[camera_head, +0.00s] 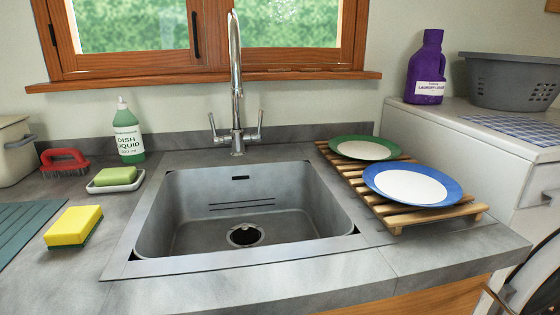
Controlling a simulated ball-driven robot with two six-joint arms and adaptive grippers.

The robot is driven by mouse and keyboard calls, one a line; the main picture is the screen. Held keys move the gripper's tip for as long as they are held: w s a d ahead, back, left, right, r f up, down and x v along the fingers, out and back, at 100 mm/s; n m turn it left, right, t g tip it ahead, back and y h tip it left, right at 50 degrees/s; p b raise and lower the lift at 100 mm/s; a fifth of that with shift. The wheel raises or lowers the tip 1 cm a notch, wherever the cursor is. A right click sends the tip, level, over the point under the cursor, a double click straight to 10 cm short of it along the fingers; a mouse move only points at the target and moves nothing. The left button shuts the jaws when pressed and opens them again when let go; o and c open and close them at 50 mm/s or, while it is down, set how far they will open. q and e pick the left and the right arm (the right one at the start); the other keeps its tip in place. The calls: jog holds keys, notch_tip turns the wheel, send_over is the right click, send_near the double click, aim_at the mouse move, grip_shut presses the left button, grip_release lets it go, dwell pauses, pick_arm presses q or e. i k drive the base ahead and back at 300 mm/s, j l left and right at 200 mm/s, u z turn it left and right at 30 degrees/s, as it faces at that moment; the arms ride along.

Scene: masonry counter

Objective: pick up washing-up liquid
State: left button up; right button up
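The washing-up liquid (128,134) is a green bottle with a white label reading "DISH LIQUID". It stands upright on the grey counter, behind and left of the sink, near the wall. Its front is unobstructed, with a small pale cap on top. Neither my left nor my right gripper shows in the head view.
Beside the bottle are a red brush (64,161) and a soap dish (116,181) holding a green bar. A yellow sponge (73,226) lies nearer. The sink (155,215) and tap (236,90) are to the right. A wooden rack (465,211) holds two plates.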

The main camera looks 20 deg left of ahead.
aim_at(127, 130)
jog(key=u, duration=1.35)
jog(key=i+j, duration=0.1)
jog(key=j, duration=0.45)
jog(key=i+j, duration=0.1)
jog(key=j, duration=0.45)
